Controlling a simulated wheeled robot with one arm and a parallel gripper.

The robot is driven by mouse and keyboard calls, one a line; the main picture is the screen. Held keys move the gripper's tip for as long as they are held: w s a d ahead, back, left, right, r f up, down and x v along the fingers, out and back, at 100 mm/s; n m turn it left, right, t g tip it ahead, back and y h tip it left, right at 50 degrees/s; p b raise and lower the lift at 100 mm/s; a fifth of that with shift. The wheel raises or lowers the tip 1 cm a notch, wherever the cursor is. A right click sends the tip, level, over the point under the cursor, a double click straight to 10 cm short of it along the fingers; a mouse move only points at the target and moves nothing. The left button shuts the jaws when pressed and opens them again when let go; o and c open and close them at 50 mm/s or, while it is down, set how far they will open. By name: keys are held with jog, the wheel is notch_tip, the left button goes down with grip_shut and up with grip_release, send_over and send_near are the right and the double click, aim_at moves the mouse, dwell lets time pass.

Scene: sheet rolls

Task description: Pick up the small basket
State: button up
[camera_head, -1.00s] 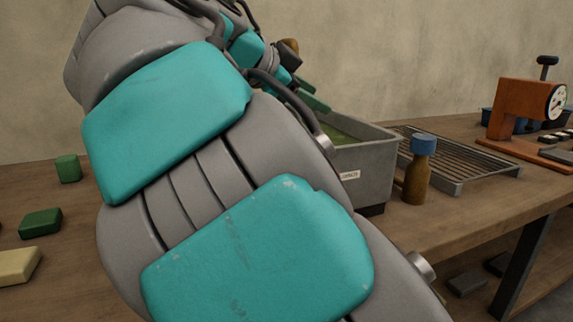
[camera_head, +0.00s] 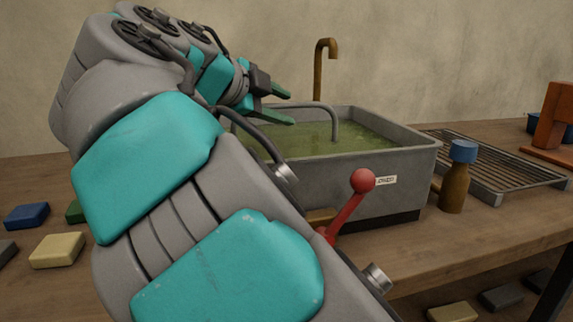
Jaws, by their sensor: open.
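No small basket can be made out clearly. My large grey and teal arm hides the tub's left end and much of the table.
A brown tap (camera_head: 319,75) stands behind the tub, and a red-knobbed lever (camera_head: 347,202) in front. A blue-capped bottle (camera_head: 455,180) and a wire rack (camera_head: 500,165) are to the right. An orange device (camera_head: 553,118) is farther right. Loose blocks, including a yellow one (camera_head: 57,250), lie left.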

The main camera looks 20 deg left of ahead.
jog(key=x, duration=0.4)
jog(key=shift+w+d+p, duration=0.1)
jog(key=shift+p, duration=0.3)
jog(key=shift+c, duration=0.2)
grip_shut()
dwell(0.9)
